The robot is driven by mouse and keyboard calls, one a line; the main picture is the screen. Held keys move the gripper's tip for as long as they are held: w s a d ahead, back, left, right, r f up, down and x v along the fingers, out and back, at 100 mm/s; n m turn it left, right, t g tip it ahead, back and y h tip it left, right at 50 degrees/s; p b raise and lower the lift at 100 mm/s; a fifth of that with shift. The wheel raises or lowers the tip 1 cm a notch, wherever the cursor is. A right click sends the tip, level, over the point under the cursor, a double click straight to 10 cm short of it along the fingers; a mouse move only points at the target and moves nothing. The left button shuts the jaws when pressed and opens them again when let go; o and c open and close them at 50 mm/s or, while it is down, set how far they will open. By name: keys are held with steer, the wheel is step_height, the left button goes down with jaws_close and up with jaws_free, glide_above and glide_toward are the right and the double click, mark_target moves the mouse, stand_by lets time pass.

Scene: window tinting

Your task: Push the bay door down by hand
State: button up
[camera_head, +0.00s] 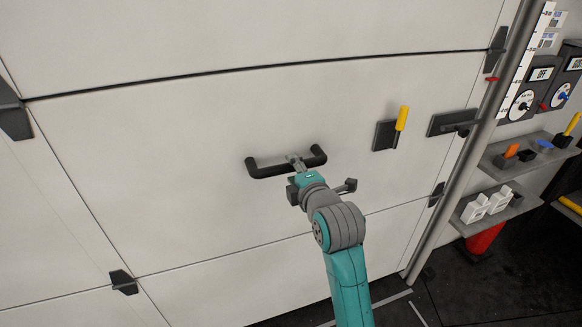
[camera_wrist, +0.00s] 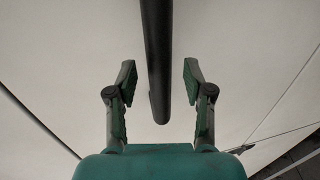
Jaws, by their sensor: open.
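The bay door (camera_head: 220,120) is a white panelled door that fills most of the head view, with dark hinges at its panel seams. Its black handle (camera_head: 268,170) is a horizontal bar on the middle panel. My gripper (camera_head: 299,166) is at the handle's right part. In the wrist view my gripper (camera_wrist: 160,85) is open, with one finger on each side of the handle bar (camera_wrist: 157,50). Gaps show between the bar and both fingers. The head view does not show whether the gripper touches the handle.
A yellow-handled lever (camera_head: 402,118) and a dark latch (camera_head: 452,122) sit on the door to the right. A grey vertical rail (camera_head: 480,130) runs beside the door. Shelves (camera_head: 530,158) with small items and dial boxes (camera_head: 523,95) stand beyond it. Dark floor (camera_head: 470,285) lies at lower right.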

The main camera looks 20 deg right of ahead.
steer(key=shift+w+f, duration=0.25)
steer(key=shift+w, duration=0.9)
